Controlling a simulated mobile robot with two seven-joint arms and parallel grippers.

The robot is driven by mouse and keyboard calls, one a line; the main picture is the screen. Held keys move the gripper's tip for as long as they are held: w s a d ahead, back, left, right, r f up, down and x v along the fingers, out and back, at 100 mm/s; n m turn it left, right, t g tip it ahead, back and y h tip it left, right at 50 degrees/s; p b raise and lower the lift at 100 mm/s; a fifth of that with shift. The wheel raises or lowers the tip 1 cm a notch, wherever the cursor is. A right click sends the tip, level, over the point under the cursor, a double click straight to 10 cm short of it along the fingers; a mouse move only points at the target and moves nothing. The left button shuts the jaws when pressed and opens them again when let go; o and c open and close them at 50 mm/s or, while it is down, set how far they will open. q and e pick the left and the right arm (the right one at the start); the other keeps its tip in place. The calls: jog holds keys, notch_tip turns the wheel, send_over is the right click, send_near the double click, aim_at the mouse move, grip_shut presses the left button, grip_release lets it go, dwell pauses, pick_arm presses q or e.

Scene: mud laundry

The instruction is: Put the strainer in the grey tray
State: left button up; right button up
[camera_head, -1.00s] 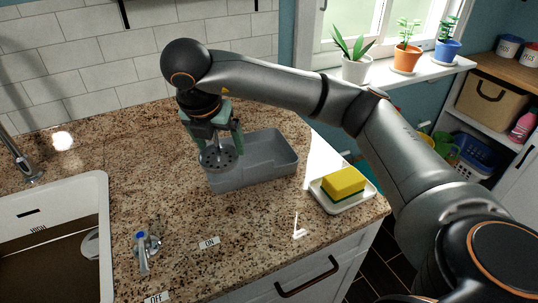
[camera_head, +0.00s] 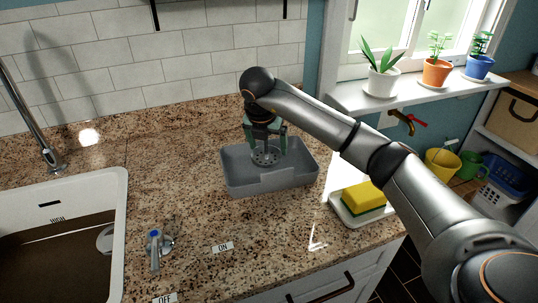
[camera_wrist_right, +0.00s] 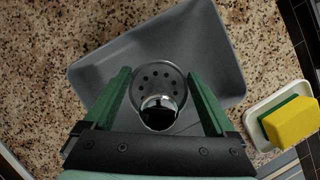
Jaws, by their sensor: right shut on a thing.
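The strainer (camera_head: 266,157) is a round metal disc with holes and a short knob. It is upright inside the grey tray (camera_head: 268,183), in the tray's left-middle part. In the right wrist view the strainer (camera_wrist_right: 158,82) shows with its shiny knob toward the camera, over the floor of the grey tray (camera_wrist_right: 222,62). My right gripper (camera_head: 267,146) reaches down over the tray, its green fingers on either side of the strainer, shut on it. I cannot tell whether the strainer touches the tray floor. My left gripper is not in view.
A yellow sponge (camera_head: 363,196) lies on a white dish (camera_head: 345,214) right of the tray. A sink (camera_head: 115,230) and a tap handle (camera_head: 155,248) are to the left. Potted plants (camera_head: 436,71) stand on the windowsill.

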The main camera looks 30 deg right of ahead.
aim_at(269, 154)
jog(key=shift+w+d+f, duration=0.15)
jog(key=shift+d+f, duration=0.1)
jog(key=shift+f, duration=0.1)
jog(key=shift+w+d+f+p, duration=0.15)
jog(key=shift+f+p, duration=0.2)
jog(key=shift+f, duration=1.35)
jog(key=o, duration=1.2)
jog(key=shift+f, duration=0.15)
jog(key=shift+r, duration=0.3)
jog(key=v, duration=1.2)
jog(key=shift+f, duration=0.1)
